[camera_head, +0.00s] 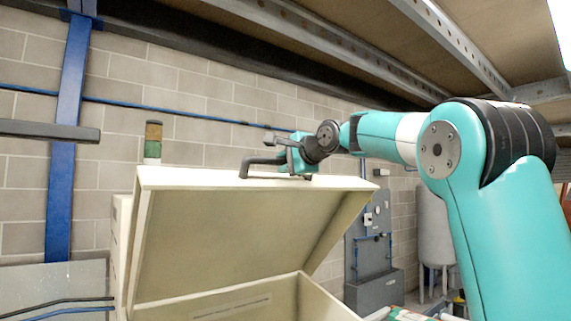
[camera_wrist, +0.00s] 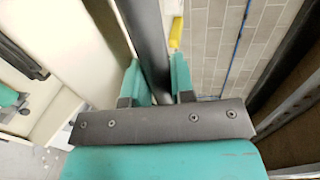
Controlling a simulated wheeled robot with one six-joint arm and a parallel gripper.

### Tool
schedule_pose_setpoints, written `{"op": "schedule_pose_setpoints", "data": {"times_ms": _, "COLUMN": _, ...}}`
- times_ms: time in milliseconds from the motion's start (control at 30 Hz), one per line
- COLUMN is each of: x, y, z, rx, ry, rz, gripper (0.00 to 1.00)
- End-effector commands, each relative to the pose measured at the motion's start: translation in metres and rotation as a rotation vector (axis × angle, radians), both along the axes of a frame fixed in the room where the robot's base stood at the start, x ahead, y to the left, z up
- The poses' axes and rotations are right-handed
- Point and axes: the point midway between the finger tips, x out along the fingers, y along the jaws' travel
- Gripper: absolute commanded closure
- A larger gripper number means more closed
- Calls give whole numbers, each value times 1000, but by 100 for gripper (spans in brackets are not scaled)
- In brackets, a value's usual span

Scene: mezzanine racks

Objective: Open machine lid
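The machine (camera_head: 230,305) is a cream box. Its lid (camera_head: 240,215) is tilted up and back, with a wide gap between it and the body. A dark bar handle (camera_head: 262,161) is fixed at the lid's raised edge. My gripper (camera_head: 288,158) is at this handle, on its right part. In the wrist view the dark handle (camera_wrist: 147,40) runs between the two teal fingers of my gripper (camera_wrist: 160,85), which sit close against it on both sides. The fingertips' exact contact is partly hidden.
A signal light (camera_head: 153,138) stands behind the lid at left. A blue post (camera_head: 68,140) and block wall are behind. Metal beams (camera_head: 340,50) run overhead. A grey panel (camera_head: 368,240) and a tank (camera_head: 433,230) stand at the back right.

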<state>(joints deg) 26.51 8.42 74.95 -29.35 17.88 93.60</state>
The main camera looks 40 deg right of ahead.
Motion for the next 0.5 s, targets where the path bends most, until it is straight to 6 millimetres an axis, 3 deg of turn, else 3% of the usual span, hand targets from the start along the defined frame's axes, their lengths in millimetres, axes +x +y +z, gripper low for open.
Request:
{"op": "schedule_pose_setpoints", "data": {"times_ms": 167, "x": -2, "y": 0, "z": -4, "rx": 0, "ry": -3, "rz": -1, "gripper": 100}}
{"op": "schedule_pose_setpoints", "data": {"times_ms": 500, "x": -33, "y": -2, "z": -42, "rx": 3, "ry": -81, "rz": -1, "gripper": 100}}
